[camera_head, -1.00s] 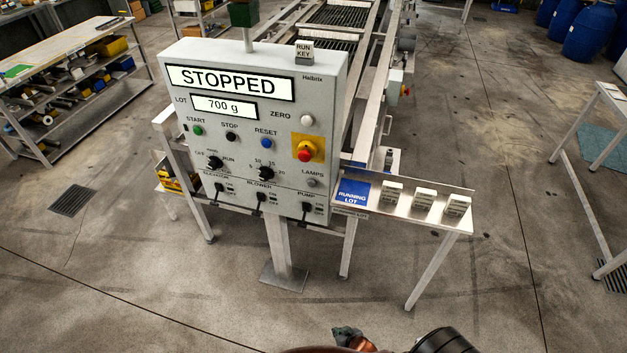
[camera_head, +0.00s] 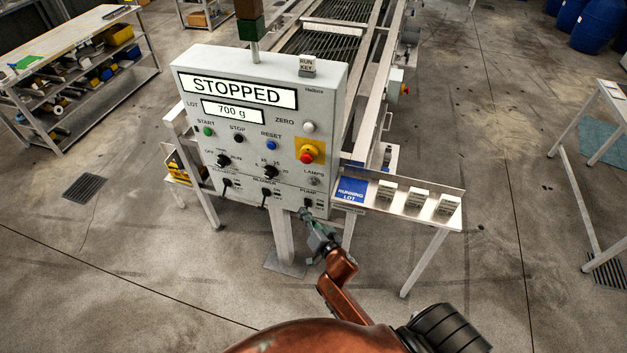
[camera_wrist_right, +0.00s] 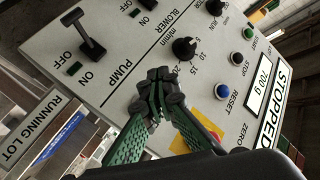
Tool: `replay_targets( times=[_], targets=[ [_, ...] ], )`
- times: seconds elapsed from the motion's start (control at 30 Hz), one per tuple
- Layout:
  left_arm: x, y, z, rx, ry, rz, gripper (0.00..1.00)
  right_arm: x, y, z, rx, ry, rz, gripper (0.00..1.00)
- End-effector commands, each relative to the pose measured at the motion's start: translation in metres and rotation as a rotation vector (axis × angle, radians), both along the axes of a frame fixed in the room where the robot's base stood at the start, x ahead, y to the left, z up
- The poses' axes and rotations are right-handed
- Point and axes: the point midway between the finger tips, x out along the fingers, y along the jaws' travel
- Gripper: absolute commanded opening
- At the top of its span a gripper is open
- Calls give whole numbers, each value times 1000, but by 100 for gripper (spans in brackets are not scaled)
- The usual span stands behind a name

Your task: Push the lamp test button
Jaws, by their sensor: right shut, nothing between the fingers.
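The grey control panel (camera_head: 240,115) stands ahead of me and reads STOPPED and 700 g. The small grey lamp test button (camera_head: 314,181), under the word LAMPS, is at its lower right, below the red stop button. My right gripper (camera_head: 305,215) is shut and empty, in front of the panel's lower edge and just below the lamp button in the head view. In the right wrist view the shut fingertips (camera_wrist_right: 158,84) cover the panel beside the word PUMP; the lamp button is hidden there. Contact with the panel cannot be told. My left gripper is not in view.
The red stop button (camera_head: 306,157) on its yellow plate is above the lamp button. The pump switch (camera_head: 308,205) is close to my right gripper. A shelf (camera_head: 385,215) with a blue RUNNING LOT plate and several small blocks juts out at right.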

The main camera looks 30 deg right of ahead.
Motion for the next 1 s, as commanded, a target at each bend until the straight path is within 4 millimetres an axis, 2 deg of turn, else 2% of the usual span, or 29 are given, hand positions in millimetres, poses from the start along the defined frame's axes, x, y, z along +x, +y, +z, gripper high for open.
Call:
replay_targets(
  times=[0.03,0.13,0.57,1.0],
  targets=[
    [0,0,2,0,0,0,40,1,0,9,6,-12,-2,0],
    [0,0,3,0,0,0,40,1,0,17,12,-24,-3,0],
    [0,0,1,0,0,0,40,4,-3,16,11,-24,-2,0],
    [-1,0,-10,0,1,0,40,40,-45,15,8,-23,-1,0]
  ],
)
